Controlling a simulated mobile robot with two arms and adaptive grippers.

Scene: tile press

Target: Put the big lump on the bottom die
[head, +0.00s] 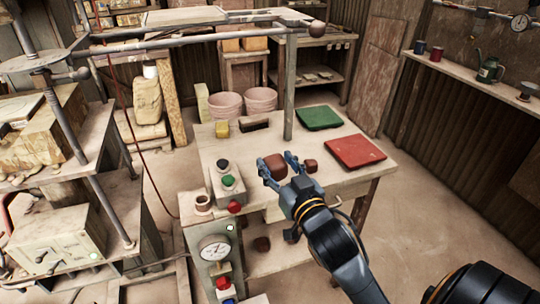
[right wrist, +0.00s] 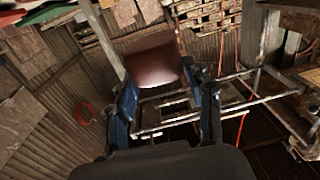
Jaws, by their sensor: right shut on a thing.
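The big lump (head: 276,166) is a reddish-brown block with rounded edges, in the head view over the workbench. My right gripper (head: 276,172) is shut on it, one blue finger on each side. In the right wrist view the big lump (right wrist: 152,62) sits between the fingertips, seemingly clear of any surface. A smaller reddish lump (head: 311,166) lies on the bench just right of the gripper. The press (head: 45,130) stands at the left edge; I cannot make out for certain which part of it is the bottom die. My left gripper is not in view.
The workbench (head: 350,184) bears a green tray (head: 319,118), a red tray (head: 355,152) and a button box (head: 227,181). A grey post (head: 289,90) rises at the bench's back edge. A pressure gauge (head: 214,248) is at its front. Pink buckets (head: 261,100) stand behind.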

